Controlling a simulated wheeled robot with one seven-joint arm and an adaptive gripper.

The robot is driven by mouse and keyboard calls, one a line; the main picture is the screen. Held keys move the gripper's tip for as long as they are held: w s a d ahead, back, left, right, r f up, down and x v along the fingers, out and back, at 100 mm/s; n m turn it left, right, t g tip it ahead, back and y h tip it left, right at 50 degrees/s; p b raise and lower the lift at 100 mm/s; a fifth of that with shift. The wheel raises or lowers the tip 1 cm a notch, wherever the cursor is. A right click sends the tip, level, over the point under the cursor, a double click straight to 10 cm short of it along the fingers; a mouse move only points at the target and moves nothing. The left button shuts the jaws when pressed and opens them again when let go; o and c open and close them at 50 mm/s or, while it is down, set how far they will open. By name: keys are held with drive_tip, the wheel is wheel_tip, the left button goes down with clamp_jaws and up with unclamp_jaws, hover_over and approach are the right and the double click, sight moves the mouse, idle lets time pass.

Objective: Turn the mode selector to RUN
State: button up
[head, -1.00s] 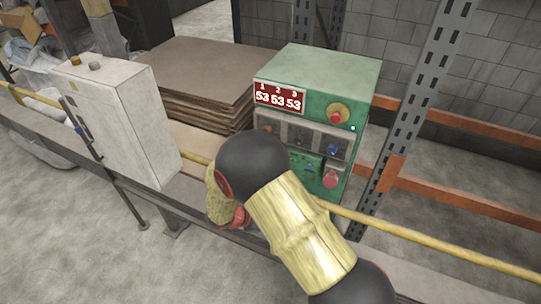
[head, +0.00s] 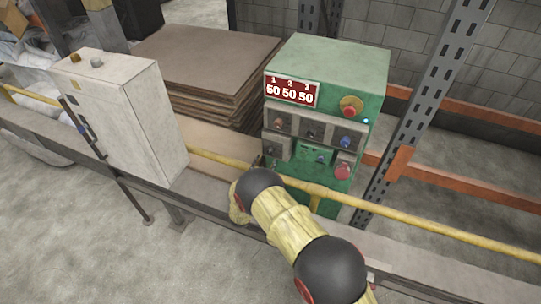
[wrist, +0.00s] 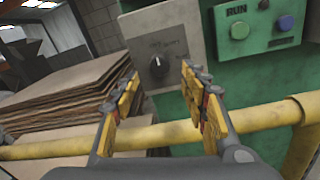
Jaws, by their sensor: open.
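The green control box (head: 335,62) stands on the bench in the head view, its front showing several knobs and buttons. In the wrist view a dark rotary knob (wrist: 158,67) sits on a grey plate (wrist: 165,25); it looks like the mode selector, but the lettering above it is too blurred to read. My gripper (wrist: 160,76) is open, with its yellow-padded fingers to either side of the knob in the picture and nothing between them. The fingers look short of the plate; I see no contact. In the head view my own wrist hides most of the gripper.
A yellow rail (wrist: 160,135) crosses in front of the box, below the knob. A green panel marked RUN (wrist: 262,22) carries a green and a blue button, right of the plate. Stacked brown sheets (head: 205,65) and a grey cabinet (head: 125,115) stand left.

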sight(270, 153)
drive_tip(key=x, duration=0.5)
drive_tip(key=shift+w+d, duration=0.15)
drive_tip(key=shift+w, duration=0.15)
drive_tip(key=shift+c, duration=1.3)
clamp_jaws()
